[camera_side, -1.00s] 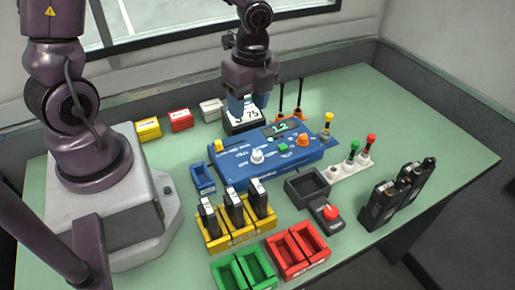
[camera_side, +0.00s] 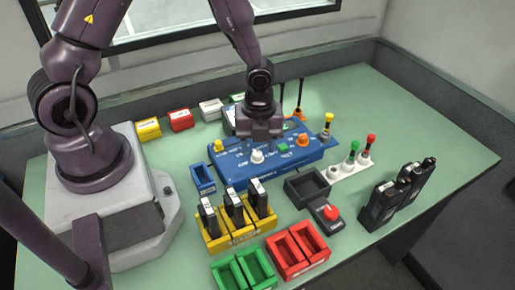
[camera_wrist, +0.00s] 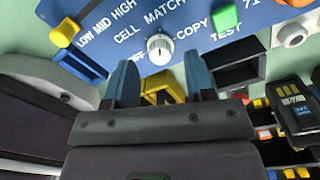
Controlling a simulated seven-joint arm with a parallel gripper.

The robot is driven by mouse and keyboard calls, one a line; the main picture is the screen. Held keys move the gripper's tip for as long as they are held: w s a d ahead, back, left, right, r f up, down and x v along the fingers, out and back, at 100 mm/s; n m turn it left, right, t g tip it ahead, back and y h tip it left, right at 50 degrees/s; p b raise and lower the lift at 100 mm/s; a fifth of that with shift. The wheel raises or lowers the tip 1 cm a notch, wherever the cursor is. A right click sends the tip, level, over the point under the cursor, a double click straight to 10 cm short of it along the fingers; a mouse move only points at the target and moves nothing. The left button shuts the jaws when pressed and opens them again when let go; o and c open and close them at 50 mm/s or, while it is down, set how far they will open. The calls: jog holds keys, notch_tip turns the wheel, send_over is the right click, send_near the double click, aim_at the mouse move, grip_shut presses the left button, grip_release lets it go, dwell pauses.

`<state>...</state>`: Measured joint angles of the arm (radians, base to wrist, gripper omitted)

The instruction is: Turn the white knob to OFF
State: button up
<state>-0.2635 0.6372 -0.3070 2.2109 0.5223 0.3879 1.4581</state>
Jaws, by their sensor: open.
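The white knob (camera_side: 257,156) sits on the top of the blue panel (camera_side: 230,178), near its front edge. My gripper (camera_side: 262,145) is above the panel, close to the knob. In the wrist view its two blue fingers (camera_wrist: 162,72) are apart, with nothing between them, and the knob shows just beyond the gap between their tips.
The panel also carries a yellow knob (camera_wrist: 65,32), a green button (camera_wrist: 225,18) and an orange knob (camera_side: 303,140). Yellow (camera_side: 236,236), red (camera_side: 298,262) and green (camera_side: 243,272) holders stand in front. A dark tray (camera_side: 306,187) and a red button (camera_side: 330,212) are to the right.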

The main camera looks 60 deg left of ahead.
jog(key=shift+f, duration=1.1)
grip_shut()
